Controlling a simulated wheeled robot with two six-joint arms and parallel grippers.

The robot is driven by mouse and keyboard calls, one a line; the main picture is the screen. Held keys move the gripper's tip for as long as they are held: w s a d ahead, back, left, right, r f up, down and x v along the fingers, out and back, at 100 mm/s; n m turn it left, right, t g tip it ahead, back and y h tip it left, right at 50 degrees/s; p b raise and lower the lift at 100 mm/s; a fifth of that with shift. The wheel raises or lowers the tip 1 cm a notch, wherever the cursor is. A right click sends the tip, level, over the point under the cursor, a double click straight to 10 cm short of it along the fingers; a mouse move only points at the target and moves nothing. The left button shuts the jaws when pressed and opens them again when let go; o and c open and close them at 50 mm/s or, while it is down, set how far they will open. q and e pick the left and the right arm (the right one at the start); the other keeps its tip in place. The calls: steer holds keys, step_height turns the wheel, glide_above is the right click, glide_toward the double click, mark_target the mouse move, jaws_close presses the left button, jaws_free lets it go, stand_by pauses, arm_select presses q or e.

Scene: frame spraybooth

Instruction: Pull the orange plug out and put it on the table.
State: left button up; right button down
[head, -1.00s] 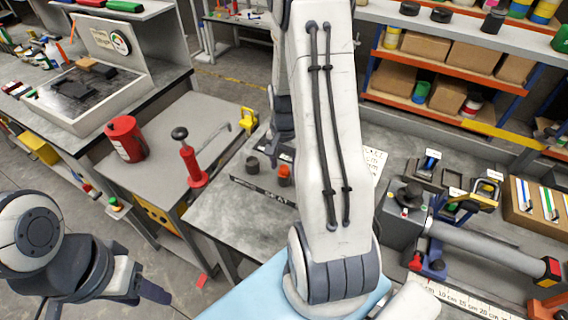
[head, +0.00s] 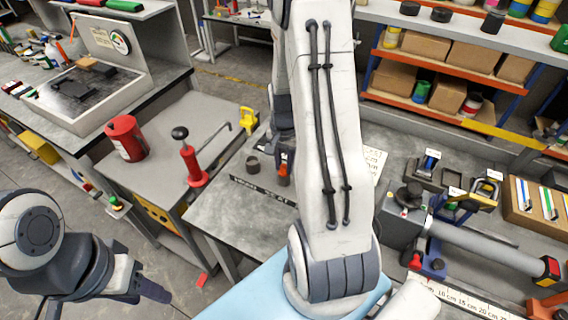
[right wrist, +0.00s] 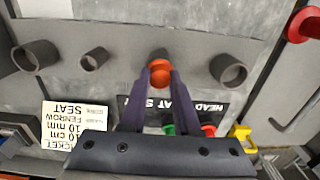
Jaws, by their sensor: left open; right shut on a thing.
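The orange plug (right wrist: 159,73) is between the fingertips of my right gripper (right wrist: 160,76), which is shut on it. In the head view the plug (head: 283,180) shows as a small orange spot under the dark fingers, partly hidden by my right arm. The grey work table (head: 230,222) has bare surface in front of the sockets. My left gripper (head: 145,291) is open and empty at the lower left, away from the plug.
Other dark sockets (right wrist: 228,69) stand on both sides of the plug. A label strip (right wrist: 190,108) and a paper card (right wrist: 75,125) lie close by.

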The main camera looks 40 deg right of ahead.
mark_target(284, 166)
steer(key=shift+r+p, duration=0.35)
steer(key=shift+r, duration=0.15)
steer(key=shift+r+p, duration=1.95)
steer(key=shift+r, duration=0.2)
